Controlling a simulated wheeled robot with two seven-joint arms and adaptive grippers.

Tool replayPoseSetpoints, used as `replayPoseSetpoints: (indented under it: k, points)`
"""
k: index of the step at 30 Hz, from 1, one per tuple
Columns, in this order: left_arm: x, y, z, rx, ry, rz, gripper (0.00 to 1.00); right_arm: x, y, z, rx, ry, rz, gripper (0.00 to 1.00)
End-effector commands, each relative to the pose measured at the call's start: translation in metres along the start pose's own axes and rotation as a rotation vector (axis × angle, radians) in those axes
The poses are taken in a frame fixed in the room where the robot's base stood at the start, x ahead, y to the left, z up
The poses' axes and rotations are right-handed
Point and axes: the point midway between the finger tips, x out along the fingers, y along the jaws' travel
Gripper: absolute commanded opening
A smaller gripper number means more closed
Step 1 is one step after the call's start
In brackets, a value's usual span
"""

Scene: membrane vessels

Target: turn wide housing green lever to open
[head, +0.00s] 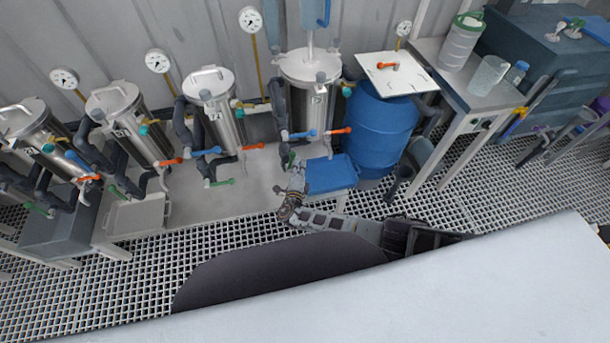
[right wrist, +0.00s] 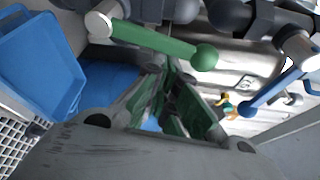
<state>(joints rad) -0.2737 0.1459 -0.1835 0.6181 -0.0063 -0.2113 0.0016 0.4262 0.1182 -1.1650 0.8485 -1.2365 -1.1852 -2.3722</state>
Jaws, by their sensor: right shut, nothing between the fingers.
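The wide housing (head: 310,95) is the broad steel vessel at the right end of the row in the head view. Its green lever (head: 291,158) shows small at its lower left, partly hidden by my right gripper. In the right wrist view the green lever (right wrist: 155,38) runs across the top, from a pale pivot at the left to a round knob at its right end. My right gripper (head: 296,178) is just below the lever in the head view. Its fingers (right wrist: 172,80) are shut and empty, just below the lever; I cannot tell whether they touch it. My left gripper is out of view.
A blue lever (right wrist: 270,95) is right of the fingers in the right wrist view. A blue bin (head: 331,174) stands right of the gripper, with a blue barrel (head: 380,130) behind it. Narrower vessels (head: 217,108) with coloured levers line the left.

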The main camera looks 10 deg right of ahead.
Motion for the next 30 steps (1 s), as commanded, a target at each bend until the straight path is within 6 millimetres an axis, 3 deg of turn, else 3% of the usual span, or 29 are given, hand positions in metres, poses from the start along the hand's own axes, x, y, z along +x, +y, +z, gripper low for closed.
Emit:
replayPoseSetpoints:
  k: [9, 30]
  points:
    - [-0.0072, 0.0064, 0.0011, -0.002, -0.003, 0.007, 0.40, -0.0037, -0.0046, 0.0110, -0.065, -0.001, -0.023, 0.00]
    - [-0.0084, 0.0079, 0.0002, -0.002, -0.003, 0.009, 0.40, -0.0042, -0.0044, 0.0124, -0.064, 0.000, -0.023, 0.00]
